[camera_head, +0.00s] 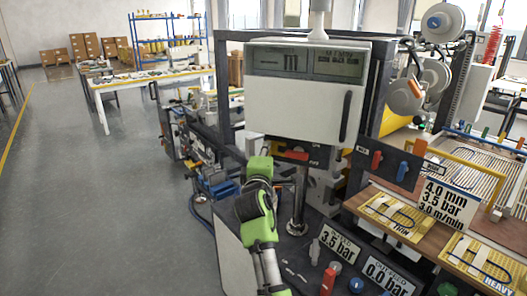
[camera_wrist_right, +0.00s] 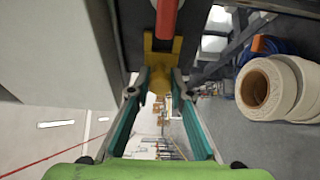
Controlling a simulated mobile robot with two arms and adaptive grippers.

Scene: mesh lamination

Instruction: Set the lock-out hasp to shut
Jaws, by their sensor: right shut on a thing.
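In the right wrist view, a yellow part (camera_wrist_right: 158,76) with a rounded end sits between the fingertips of my right gripper (camera_wrist_right: 158,88), which is shut on it. A red bar (camera_wrist_right: 167,18) runs up from the yellow part along a dark frame. I take these to be the lock-out hasp; whether it is open or shut I cannot tell. In the head view, a red piece (camera_head: 292,155) shows on a dark panel under the white cabinet, just right of my green right wrist. The fingertips are hidden there. My left gripper is not in view.
The white cabinet (camera_head: 305,100) with a dark handle hangs above my right wrist. A metal post (camera_head: 298,205) stands close to its right. Setting signs (camera_head: 340,243) and knobs line the front panel. Pale rolls (camera_wrist_right: 268,88) lie right of the gripper. The floor at left is clear.

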